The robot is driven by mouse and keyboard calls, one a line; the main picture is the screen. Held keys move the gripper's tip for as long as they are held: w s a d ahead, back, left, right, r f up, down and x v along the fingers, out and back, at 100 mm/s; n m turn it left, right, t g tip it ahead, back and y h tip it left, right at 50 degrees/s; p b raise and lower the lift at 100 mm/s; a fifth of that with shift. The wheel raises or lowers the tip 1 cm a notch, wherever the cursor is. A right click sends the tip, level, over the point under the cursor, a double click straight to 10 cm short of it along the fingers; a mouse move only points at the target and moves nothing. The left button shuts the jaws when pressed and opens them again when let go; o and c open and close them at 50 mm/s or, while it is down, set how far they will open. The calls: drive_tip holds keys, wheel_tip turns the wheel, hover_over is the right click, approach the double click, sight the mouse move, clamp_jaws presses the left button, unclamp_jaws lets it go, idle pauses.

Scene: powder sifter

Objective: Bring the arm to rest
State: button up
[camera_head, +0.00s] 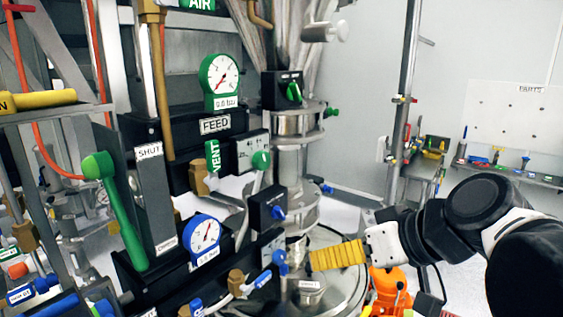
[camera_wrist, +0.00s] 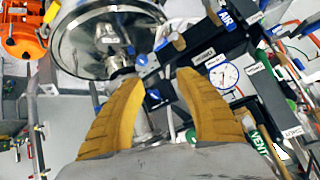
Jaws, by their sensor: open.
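My gripper (camera_head: 312,259) has ribbed yellow fingers and is at the lower right of centre in the head view, pointing left from my black and white arm. In the wrist view my gripper (camera_wrist: 160,78) shows two fingers spread apart with nothing between them. In the head view the fingertips appear close to a blue-handled valve (camera_head: 280,260) and in front of a round steel vessel (camera_head: 345,300). Whether they touch anything is not clear. The vessel's round steel top also shows in the wrist view (camera_wrist: 80,40).
A dark panel with a green gauge (camera_head: 220,77), a blue gauge (camera_head: 202,240), a green lever (camera_head: 120,210) and several valves fills the left. A vertical steel post (camera_head: 402,100) stands behind my arm. An orange device (camera_head: 388,290) is below.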

drive_tip(key=s+d+f+m+h+b, duration=0.1)
drive_tip(key=f+b, duration=0.4)
drive_tip(key=f, duration=0.6)
drive_tip(key=s+d+f+m+h+b, duration=0.2)
drive_tip(key=d+f+b, duration=0.3)
drive_tip(key=f, duration=0.6)
drive_tip(key=s+d+f+m+h+b, duration=0.1)
drive_tip(key=s+d+f+h+b, duration=0.2)
drive_tip(key=f, duration=0.8)
drive_tip(key=shift+s+d+m+h+b, duration=0.3)
drive_tip(key=shift+s+d+m+b, duration=0.15)
drive_tip(key=shift+b, duration=0.6)
